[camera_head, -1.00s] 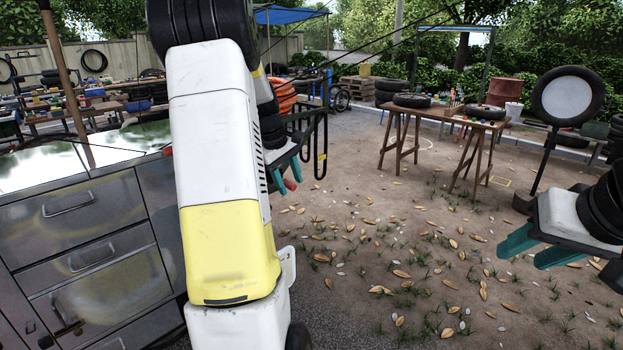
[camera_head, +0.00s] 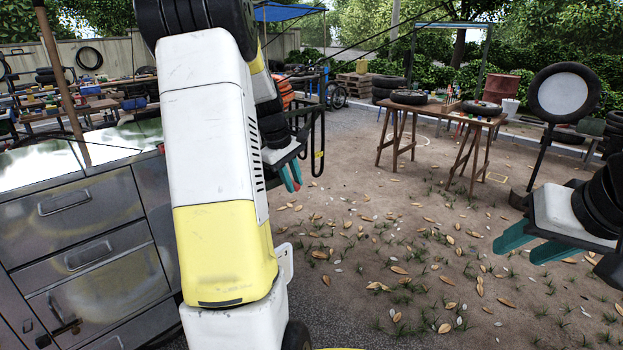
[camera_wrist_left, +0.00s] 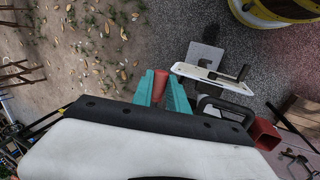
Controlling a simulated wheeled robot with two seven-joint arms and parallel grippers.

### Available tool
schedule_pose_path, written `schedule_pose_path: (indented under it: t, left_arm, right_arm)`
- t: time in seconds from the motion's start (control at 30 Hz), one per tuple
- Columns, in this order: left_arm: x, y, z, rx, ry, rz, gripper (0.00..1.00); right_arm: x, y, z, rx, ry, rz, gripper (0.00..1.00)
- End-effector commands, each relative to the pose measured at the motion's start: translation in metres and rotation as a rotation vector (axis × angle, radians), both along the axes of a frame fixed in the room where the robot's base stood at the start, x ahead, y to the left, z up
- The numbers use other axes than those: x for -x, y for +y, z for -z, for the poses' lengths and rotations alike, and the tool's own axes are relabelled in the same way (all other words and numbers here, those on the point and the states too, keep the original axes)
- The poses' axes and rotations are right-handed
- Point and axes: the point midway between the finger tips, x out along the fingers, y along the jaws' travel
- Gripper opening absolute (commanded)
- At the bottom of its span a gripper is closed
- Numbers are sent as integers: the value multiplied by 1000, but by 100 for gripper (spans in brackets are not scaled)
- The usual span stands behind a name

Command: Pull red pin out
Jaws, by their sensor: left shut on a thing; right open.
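The red pin (camera_wrist_left: 160,86) is a short red cylinder between the teal fingers of my left gripper (camera_wrist_left: 160,92) in the left wrist view. The gripper is shut on it. Bare ground shows beyond the pin's visible end; its other end is hidden by the gripper's body. In the head view my left gripper (camera_head: 291,178) is small and partly behind my white and yellow arm, with a bit of red at its fingertips. My right gripper (camera_head: 528,250) is open and empty at the right, above the ground.
A grey metal drawer cabinet (camera_head: 75,206) stands close at the left. A wooden table (camera_head: 435,109) with tires is farther back. A round sign-like disc on a stand (camera_head: 562,94) is at the right. A red square tube (camera_wrist_left: 263,134) shows in the wrist view. Leaf-strewn ground between is open.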

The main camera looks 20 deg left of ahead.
Motion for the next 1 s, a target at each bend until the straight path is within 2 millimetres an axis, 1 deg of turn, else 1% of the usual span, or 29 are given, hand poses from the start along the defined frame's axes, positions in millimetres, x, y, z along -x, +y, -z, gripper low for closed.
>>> schedule_pose_path:
  t: [1.0]
  left_arm:
    - [19,-48,-1,0,-1,1,0]
  right_arm:
    - [0,0,0,0,0,0,41]
